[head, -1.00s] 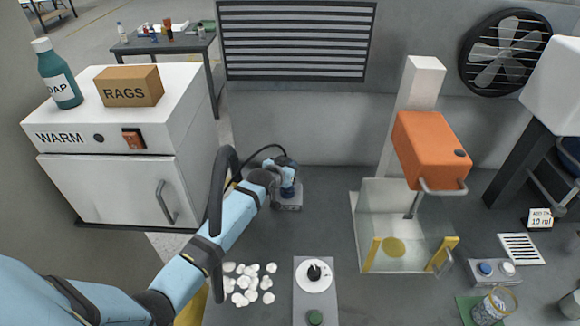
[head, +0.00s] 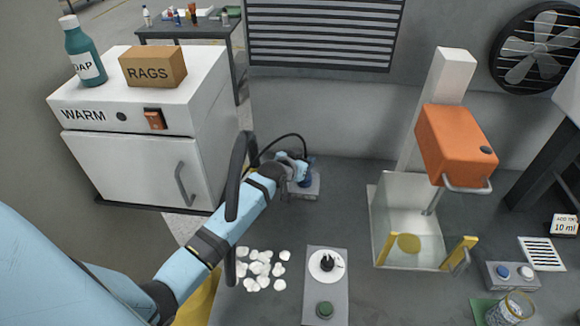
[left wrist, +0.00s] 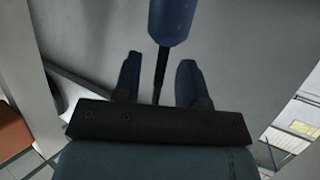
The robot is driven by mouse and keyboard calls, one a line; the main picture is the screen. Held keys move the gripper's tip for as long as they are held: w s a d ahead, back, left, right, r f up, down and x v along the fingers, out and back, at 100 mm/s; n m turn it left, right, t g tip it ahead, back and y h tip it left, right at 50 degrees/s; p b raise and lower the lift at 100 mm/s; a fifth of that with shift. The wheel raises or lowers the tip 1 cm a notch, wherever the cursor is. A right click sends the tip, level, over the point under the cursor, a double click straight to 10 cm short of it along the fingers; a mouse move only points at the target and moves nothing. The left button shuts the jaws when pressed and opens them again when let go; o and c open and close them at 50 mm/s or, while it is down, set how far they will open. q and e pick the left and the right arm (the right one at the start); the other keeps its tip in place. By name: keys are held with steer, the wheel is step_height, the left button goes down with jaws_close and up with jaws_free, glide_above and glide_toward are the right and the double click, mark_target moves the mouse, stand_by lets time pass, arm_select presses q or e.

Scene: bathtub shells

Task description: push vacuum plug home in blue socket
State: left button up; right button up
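My left gripper (head: 296,170) is at the small grey box (head: 305,193) by the back wall, just above and left of it. A dark blue part (head: 308,172) shows beside the fingers on the box; I cannot tell whether it is plug or socket. In the left wrist view the two fingers (left wrist: 158,78) are apart. A black cord (left wrist: 160,72) runs between them, with gaps on both sides, to a blue cylindrical body (left wrist: 175,18) just beyond the tips. How far the plug sits in the socket is hidden. The right gripper is not in view.
A white warming cabinet (head: 130,165) stands at the left. White lumps (head: 262,268) and a dial box (head: 327,290) lie in front. A clear-walled orange press (head: 455,145) stands to the right. A black cable (head: 285,138) arcs behind my gripper.

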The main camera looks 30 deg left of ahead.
arm_select(q)
steer(key=b+v, duration=0.1)
steer(key=v, duration=0.9)
steer(key=shift+s+r, duration=0.15)
steer(key=shift+s, duration=0.2)
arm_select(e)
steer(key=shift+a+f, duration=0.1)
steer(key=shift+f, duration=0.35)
